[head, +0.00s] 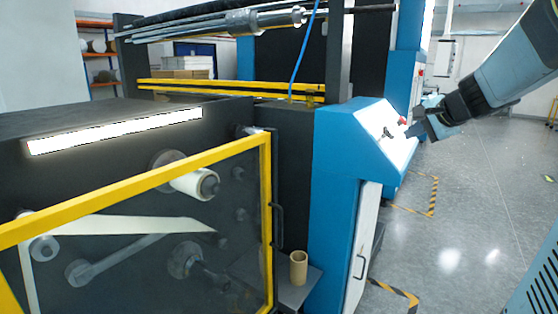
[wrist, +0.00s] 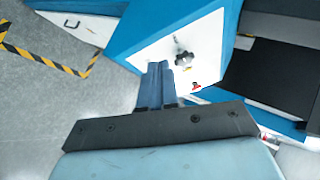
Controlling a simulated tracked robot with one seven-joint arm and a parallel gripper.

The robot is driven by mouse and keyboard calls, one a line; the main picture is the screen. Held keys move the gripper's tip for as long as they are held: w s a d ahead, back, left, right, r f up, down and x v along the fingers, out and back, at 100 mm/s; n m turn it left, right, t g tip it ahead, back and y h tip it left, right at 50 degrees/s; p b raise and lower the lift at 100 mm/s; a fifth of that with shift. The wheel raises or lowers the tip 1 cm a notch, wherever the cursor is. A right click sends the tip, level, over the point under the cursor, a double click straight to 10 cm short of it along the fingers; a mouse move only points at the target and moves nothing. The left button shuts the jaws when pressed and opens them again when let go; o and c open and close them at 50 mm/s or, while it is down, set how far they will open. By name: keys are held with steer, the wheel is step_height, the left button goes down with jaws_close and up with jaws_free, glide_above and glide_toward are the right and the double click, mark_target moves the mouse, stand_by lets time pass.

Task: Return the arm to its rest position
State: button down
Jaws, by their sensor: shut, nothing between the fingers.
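My gripper (head: 410,131) is at the right in the head view, reaching in from the upper right. Its fingertips overlap the right edge of the control panel (head: 385,128) in the picture; I cannot tell how far apart they are. In the wrist view my gripper (wrist: 158,66) shows two blue fingers shut together and empty, pointing toward the white panel face (wrist: 207,45). A black knob (wrist: 183,58) and a red button (wrist: 195,87) sit on that face. The knob (head: 388,132) and red button (head: 403,121) also show in the head view.
A blue console (head: 335,170) stands beside the dark machine. A yellow-framed clear door (head: 266,200) covers rollers. A cardboard tube (head: 298,268) stands on a small shelf. Metal shafts (head: 240,21) and a blue hose (head: 303,50) are above. Open grey floor (head: 475,200) lies to the right.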

steer(key=s+a+f+n+g, duration=0.3)
steer(key=s+a+n, duration=0.3)
steer(key=s+a, duration=0.5)
steer(key=s+f+n+g+h, duration=0.1)
steer(key=s+f+n, duration=0.1)
steer(key=s, duration=0.5)
steer(key=s+f+n+g+h, duration=0.1)
steer(key=s+f+n, duration=0.2)
steer(key=s+n, duration=0.2)
steer(key=s, duration=0.3)
steer(key=shift+h, duration=0.4)
steer(key=shift+a+f, duration=0.1)
